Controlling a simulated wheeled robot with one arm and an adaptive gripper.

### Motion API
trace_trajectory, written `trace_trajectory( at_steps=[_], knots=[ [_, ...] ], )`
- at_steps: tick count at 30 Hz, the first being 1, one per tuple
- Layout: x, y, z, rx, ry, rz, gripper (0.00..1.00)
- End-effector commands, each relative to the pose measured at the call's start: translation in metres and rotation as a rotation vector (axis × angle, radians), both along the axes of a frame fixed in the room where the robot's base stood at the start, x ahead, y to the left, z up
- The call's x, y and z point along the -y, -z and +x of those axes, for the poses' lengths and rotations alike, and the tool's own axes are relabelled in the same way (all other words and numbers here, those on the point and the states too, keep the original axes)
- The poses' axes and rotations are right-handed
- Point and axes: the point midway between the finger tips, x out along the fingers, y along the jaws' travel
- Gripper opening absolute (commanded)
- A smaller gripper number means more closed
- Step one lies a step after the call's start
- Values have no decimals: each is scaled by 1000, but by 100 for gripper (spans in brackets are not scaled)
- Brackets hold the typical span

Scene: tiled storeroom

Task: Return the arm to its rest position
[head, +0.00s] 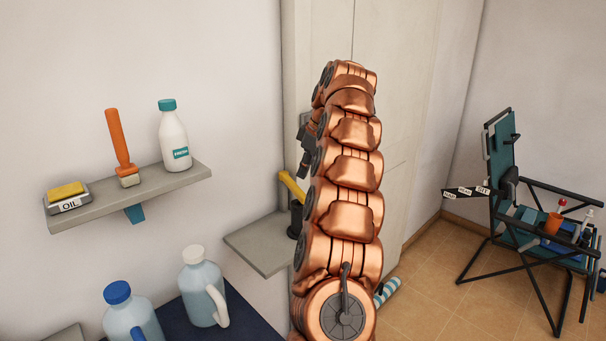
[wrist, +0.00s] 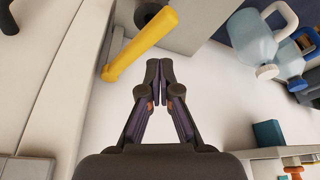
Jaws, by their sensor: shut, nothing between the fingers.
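My copper arm (head: 345,200) stands raised, nearly upright, in the middle of the head view. My gripper (wrist: 160,76) shows in the wrist view with its two fingertips together and nothing between them. In the head view only a dark part at the left of the upper arm shows, and the fingertips cannot be made out. A yellow handle (wrist: 140,45) lies beyond the fingertips in the wrist view, apart from them. In the head view the yellow handle (head: 292,187) rises from a dark base on the lower grey shelf (head: 262,243), partly hidden by my arm.
The upper wall shelf (head: 150,190) holds a white bottle (head: 173,137), an orange-handled brush (head: 120,150) and a tin with a yellow sponge (head: 67,198). Two jugs (head: 203,285) (head: 130,315) stand below. A folding chair (head: 500,200) loaded with items stands right; tiled floor (head: 430,280) lies between.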

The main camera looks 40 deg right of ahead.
Motion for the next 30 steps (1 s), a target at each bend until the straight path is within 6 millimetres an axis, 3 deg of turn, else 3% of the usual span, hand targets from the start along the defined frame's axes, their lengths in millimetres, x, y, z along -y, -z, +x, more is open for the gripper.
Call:
trace_trajectory(
  at_steps=[1,6,20,26,30],
  knots=[
    [1,-12,1,0,-2,-1,0],
    [5,-29,0,-3,-6,2,0],
    [3,-35,0,-5,-9,7,0],
    [-39,-42,5,-24,-12,41,0],
    [-88,-47,4,-59,-8,74,0]
  ],
)
